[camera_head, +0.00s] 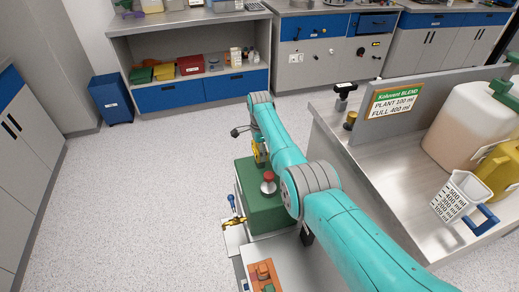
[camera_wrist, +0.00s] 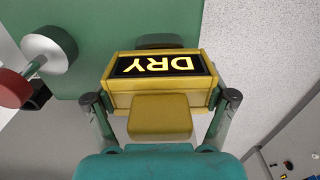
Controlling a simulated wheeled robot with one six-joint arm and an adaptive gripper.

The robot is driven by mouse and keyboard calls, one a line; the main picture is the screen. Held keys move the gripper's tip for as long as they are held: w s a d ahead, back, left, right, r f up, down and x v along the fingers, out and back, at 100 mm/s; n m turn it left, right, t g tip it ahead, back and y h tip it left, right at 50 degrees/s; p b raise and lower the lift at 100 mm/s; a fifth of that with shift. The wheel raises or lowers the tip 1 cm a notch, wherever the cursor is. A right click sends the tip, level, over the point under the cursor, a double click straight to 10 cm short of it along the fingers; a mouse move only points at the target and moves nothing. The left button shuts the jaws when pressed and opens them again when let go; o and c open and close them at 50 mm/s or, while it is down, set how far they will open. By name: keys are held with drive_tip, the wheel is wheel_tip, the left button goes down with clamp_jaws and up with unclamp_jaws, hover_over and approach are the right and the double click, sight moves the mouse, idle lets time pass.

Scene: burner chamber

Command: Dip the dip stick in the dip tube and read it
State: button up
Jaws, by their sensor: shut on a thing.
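My gripper (camera_wrist: 160,97) is shut on a yellow block (camera_wrist: 115,88), with one finger at each side. A lit panel on the block reads "DRY", upside down in the wrist view. The block looks like the dip stick's head; no stick shaft shows. A dark round part (camera_wrist: 160,41) shows just beyond it against the green surface; I cannot tell if it is the dip tube. In the head view the yellow block (camera_head: 258,150) is partly hidden by my arm, at the far side of a green box (camera_head: 263,215).
A red knob (camera_head: 268,186) stands on the green box. Open floor (camera_head: 140,210) lies at left.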

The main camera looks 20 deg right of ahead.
drive_tip(key=shift+f, duration=0.95)
drive_tip(key=o, duration=1.1)
drive_tip(key=shift+f, duration=0.1)
wheel_tip(320, 180, up, 12)
drive_tip(key=shift+f, duration=0.15)
drive_tip(key=shift+r, duration=0.2)
